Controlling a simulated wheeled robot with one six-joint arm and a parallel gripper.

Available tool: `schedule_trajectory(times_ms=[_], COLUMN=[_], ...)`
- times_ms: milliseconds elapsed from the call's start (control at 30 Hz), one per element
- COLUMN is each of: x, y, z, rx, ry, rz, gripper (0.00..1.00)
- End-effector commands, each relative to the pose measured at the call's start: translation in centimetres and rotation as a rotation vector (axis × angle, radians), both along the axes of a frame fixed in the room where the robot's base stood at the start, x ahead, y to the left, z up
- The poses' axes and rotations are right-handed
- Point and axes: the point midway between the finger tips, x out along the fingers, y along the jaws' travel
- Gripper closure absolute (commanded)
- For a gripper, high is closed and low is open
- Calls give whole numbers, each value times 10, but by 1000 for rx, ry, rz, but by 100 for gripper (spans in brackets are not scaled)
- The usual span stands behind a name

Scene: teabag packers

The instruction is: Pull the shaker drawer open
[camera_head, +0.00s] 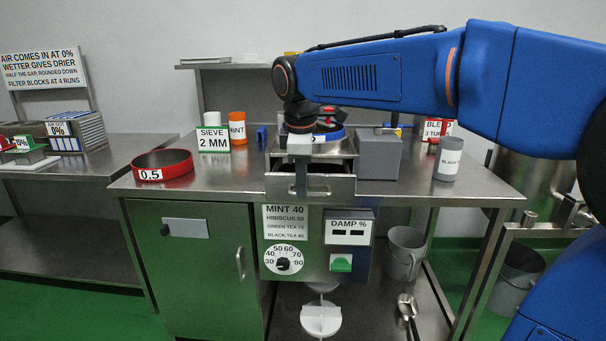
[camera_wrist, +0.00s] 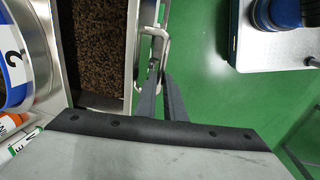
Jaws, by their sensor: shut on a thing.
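The shaker drawer (camera_head: 336,188) is a steel drawer at the front edge of the bench, below the blue-rimmed sieve marked 2 (camera_head: 331,136). It stands pulled out, with a dark opening behind its front panel. In the wrist view the drawer's wall (camera_wrist: 132,50) borders a bed of dark brown granules inside. My gripper (camera_head: 301,187) reaches down in front of the drawer panel. In the wrist view my gripper (camera_wrist: 160,68) is shut on the drawer handle (camera_wrist: 160,36), a metal loop on the front. The exact finger contact is partly hidden.
A red sieve marked 0.5 (camera_head: 161,172) lies left on the bench. A control panel with a dial (camera_head: 283,264) sits below the drawer.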

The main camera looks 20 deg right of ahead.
Motion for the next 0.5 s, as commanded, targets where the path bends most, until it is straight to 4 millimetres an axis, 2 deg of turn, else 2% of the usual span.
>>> schedule_trajectory(times_ms=[33, 200, 333, 500], x=[-13, -45, -63, -75], y=[4, 15, 21, 24], z=[0, 1, 1, 0], rx=[0, -1, 0, 0], ry=[-1, -3, -2, -1], rz=[3, 4, 3, 1], gripper=[100, 100, 100, 100])
